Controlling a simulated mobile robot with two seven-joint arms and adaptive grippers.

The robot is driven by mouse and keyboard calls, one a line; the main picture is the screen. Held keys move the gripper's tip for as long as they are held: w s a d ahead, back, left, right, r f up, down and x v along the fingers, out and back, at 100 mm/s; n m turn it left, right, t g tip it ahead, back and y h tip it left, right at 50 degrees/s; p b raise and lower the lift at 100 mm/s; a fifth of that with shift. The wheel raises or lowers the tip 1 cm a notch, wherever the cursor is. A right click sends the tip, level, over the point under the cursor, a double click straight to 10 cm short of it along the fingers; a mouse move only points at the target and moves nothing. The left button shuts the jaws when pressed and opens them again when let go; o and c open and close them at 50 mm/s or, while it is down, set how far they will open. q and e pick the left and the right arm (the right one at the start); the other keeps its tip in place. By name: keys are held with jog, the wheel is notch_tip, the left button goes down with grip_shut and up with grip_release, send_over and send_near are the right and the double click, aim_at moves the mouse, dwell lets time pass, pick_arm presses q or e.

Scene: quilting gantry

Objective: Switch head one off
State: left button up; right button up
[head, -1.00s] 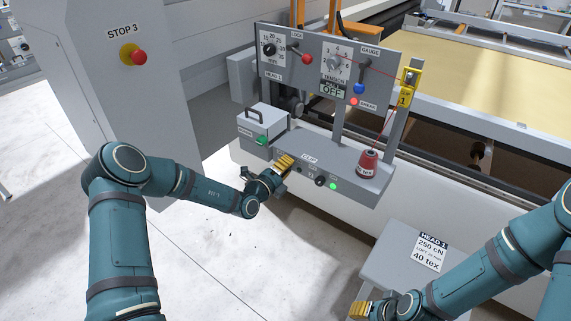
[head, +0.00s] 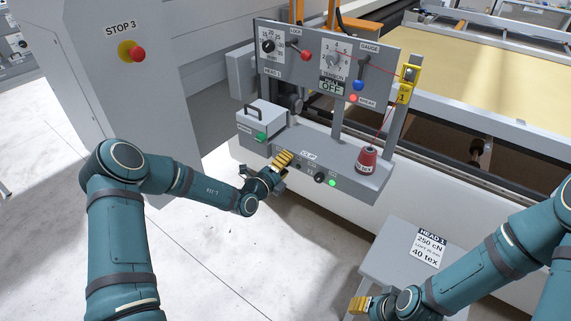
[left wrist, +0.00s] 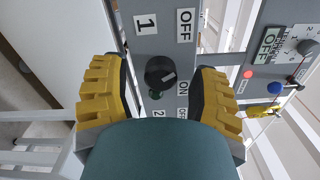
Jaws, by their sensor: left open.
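A grey box with switches (head: 348,184) runs along the front of the head 1 station. My left gripper (head: 282,160) is at its left part, in front of the face. In the left wrist view its two yellow fingers are spread apart, one on each side of a black round knob (left wrist: 160,74). The labels 1 and OFF stand above this knob, ON to its right, and 2 below. I cannot tell whether the fingers touch it. A second black knob (head: 320,178) sits beside a lit green lamp (head: 333,183). My right gripper (head: 359,304) is low at the front, apart from the box.
Above is a panel (head: 310,62) with dials, red and blue lever knobs and a display reading OFF (head: 331,88). A red thread cone (head: 366,159) stands on the box. A handled grey case (head: 262,119) is at left. A HEAD 1 card (head: 429,247) lies at lower right.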

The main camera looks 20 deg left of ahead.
pick_arm(q)
jog(key=v, duration=1.1)
jog(key=shift+s, duration=0.35)
jog(key=s+d+f+m+g+h+b, duration=0.2)
jog(key=s+d+f+m+g+h, duration=0.1)
jog(key=s+d+f+m+g, duration=0.55)
jog(key=s+d+f+m+g+h+b, duration=0.25)
jog(key=s+d+m+g, duration=0.35)
jog(key=s+d+m, duration=0.4)
jog(key=s+a+f+m+y+b, duration=0.1)
jog(key=f+m+y, duration=0.3)
jog(key=m, duration=0.9)
jog(key=s+a+f+m+y+b, duration=0.2)
jog(key=f+m, duration=0.6)
jog(key=m, duration=0.6)
jog(key=shift+s+a+f+y+b, duration=0.15)
jog(key=shift+s+a+y+b, duration=0.2)
jog(key=shift+a+y+b, duration=0.5)
jog(key=shift+a+g, duration=0.1)
jog(key=shift+g, duration=0.15)
